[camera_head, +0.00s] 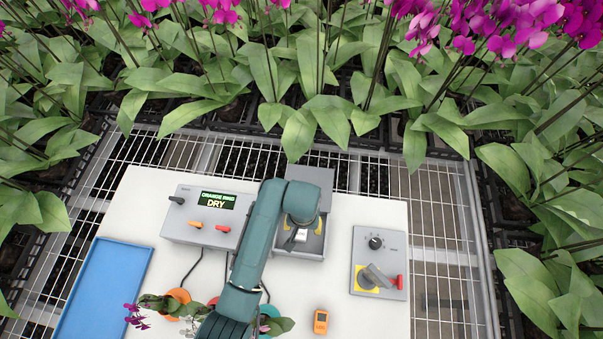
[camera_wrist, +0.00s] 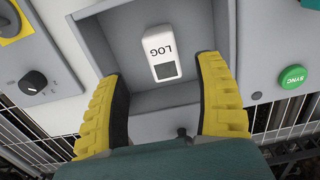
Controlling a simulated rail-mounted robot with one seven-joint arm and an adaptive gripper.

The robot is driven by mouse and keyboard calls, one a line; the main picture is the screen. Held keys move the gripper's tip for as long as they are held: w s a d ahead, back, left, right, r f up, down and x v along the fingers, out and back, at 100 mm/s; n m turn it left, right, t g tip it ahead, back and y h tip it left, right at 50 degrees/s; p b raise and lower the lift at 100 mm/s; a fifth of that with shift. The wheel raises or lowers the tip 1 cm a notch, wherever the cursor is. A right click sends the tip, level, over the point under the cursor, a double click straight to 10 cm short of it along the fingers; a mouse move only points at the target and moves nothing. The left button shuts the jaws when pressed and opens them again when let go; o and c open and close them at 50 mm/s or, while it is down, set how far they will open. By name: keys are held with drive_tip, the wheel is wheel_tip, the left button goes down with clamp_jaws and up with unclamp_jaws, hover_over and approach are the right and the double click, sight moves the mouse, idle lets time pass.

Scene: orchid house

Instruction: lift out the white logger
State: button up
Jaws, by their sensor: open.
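The white logger (camera_wrist: 162,52), marked LOG and with a dark window, lies in a grey open-topped box (camera_wrist: 105,50) in the wrist view. In the head view the logger (camera_head: 301,235) shows small below my arm's end, inside the grey box (camera_head: 313,245). My gripper (camera_wrist: 163,95) is open, with a yellow-and-black finger to each side of the box opening. The logger lies between and beyond the fingertips, and they do not appear to touch it. In the head view my arm hides part of the box, and the fingers are hard to make out.
A grey panel (camera_head: 173,225) with a display reading ORANGE RING DRY stands left of the box. A knob-and-lever panel (camera_head: 375,246) stands right. A blue tray (camera_head: 104,290), small potted orchids (camera_head: 178,296) and an orange device (camera_head: 320,321) occupy the front. A green SYNC button (camera_wrist: 292,76) sits beside the box.

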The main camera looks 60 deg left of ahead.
sight(301, 230)
wheel_tip(301, 230, down, 7)
drive_tip(key=shift+s+a+r+b, duration=0.1)
drive_tip(key=shift+s+r+b, duration=0.1)
drive_tip(key=shift+b, duration=0.4)
clamp_jaws()
